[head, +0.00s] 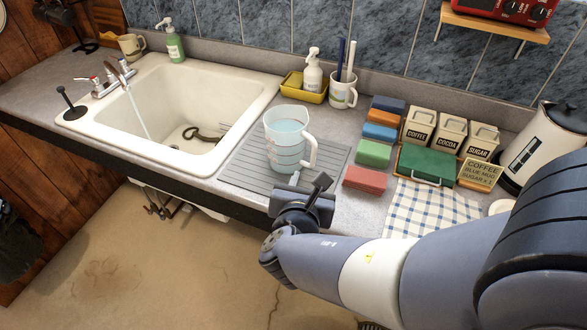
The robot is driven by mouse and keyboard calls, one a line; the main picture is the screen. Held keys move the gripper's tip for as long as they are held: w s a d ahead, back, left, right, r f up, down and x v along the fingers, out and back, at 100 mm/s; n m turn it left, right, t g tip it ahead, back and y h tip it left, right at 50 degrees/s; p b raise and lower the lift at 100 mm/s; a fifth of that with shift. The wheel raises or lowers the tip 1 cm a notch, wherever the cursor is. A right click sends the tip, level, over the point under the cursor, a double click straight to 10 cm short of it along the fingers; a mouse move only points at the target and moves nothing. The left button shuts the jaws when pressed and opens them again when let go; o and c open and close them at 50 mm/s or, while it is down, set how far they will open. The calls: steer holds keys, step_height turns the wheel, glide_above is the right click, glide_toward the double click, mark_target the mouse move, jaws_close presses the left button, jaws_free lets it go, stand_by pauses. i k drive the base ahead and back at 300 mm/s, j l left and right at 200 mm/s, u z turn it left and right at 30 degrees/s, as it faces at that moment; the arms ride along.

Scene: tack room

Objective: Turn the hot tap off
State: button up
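The tap (119,76) stands at the back left rim of the white sink (232,113). A stream of water (138,112) runs from its spout into the basin. A handle with a red mark (96,81) shows at the tap's left side; the other handle is small and hard to make out. My gripper (309,182) is far to the right of the tap, over the counter's front edge, just in front of a measuring jug (284,150) of bluish liquid. Its fingers are small and dark, and whether they are open or shut is unclear. It is not at the tap.
The jug stands on a grey ridged mat (240,166). A black upright stick (69,101) stands at the sink's left corner. A green soap bottle (174,44) and a mug (131,46) stand behind the sink. Sponges, canisters and a kettle (545,145) crowd the right counter.

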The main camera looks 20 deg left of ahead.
mark_target(94, 79)
steer(key=u, duration=2.05)
